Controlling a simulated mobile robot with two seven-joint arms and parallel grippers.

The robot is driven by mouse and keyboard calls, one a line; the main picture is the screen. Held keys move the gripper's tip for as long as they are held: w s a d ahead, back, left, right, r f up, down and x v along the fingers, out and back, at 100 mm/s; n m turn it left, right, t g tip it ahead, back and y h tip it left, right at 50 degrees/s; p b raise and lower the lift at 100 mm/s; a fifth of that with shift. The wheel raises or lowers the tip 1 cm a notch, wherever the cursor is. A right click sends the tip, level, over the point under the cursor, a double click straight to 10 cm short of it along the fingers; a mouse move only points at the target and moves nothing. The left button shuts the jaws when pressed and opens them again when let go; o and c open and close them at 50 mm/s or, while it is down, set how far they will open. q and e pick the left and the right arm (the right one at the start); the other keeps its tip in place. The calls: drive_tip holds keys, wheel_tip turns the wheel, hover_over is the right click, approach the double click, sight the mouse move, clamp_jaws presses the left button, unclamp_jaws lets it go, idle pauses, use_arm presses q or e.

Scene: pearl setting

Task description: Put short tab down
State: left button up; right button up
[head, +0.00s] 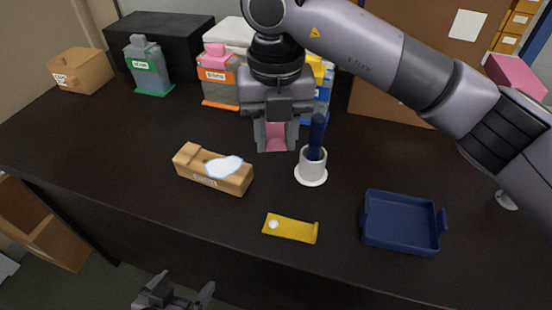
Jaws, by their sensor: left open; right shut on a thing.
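My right gripper (277,147) reaches down over the middle of the dark table, its arm coming in from the right. It is shut on a pink piece (276,134) that shows between its fingers. The piece is mostly hidden by the gripper, and I cannot tell whether it touches the table. A flat yellow strip (295,231) with a white dot lies near the front of the table, apart from the gripper. My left gripper (180,292) is open and empty at the bottom edge, below the table's front edge.
Beside the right gripper stands a white cup (312,164) with a dark blue stick. A tan box with a white patch (214,170) lies left, a blue tray (401,223) right. Bottles and bins, including a grey bottle (147,65), line the back. The table's left front is clear.

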use_arm(q)
drive_tip(key=shift+a+r+p, duration=0.1)
drive_tip(key=shift+r+p, duration=0.25)
drive_tip(key=shift+r, duration=0.05)
use_arm(e)
wheel_tip(320, 180, up, 9)
drive_tip(key=shift+r, duration=0.1)
